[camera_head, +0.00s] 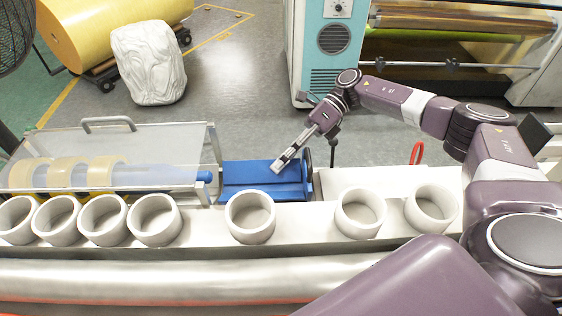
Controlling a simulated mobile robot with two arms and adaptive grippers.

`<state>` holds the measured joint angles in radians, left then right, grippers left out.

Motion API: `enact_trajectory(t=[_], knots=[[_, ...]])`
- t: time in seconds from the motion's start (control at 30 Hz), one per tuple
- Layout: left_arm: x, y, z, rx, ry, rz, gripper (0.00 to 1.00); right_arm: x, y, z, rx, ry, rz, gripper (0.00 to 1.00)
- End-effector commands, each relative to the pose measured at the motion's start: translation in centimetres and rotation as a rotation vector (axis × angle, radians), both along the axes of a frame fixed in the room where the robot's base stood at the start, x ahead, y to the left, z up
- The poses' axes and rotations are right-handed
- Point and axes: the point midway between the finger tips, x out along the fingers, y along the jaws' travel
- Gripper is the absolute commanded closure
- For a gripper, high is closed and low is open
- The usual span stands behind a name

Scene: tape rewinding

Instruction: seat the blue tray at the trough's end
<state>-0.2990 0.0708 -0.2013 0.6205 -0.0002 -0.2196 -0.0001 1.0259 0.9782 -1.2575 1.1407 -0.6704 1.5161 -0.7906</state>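The blue tray (245,173) lies just right of the clear-covered trough (120,186), at that trough's right end. A small gap or seam shows between them, and I cannot tell whether they touch. My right gripper (281,164) reaches down from the upper right, with its fingertips over the right part of the tray. The fingers look close together, but whether they are shut on the tray's edge cannot be made out. The gripper hides a bit of the tray's back right side. My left gripper is not in view.
Several white ring cores (250,217) stand in a row on the ledge in front of the tray. Tan tape rolls (68,173) sit on a shaft under the clear cover. A white wrapped bale (149,62) and a teal machine (331,45) stand behind, with open floor between.

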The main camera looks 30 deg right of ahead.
Motion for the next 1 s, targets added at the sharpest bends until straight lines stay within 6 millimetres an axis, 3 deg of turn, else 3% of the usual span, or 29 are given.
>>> enact_trajectory(t=[1.0], knots=[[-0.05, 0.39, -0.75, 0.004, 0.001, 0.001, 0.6, 0.06, 0.0, -0.29, 0.001, -0.001, -0.001, 1.0]])
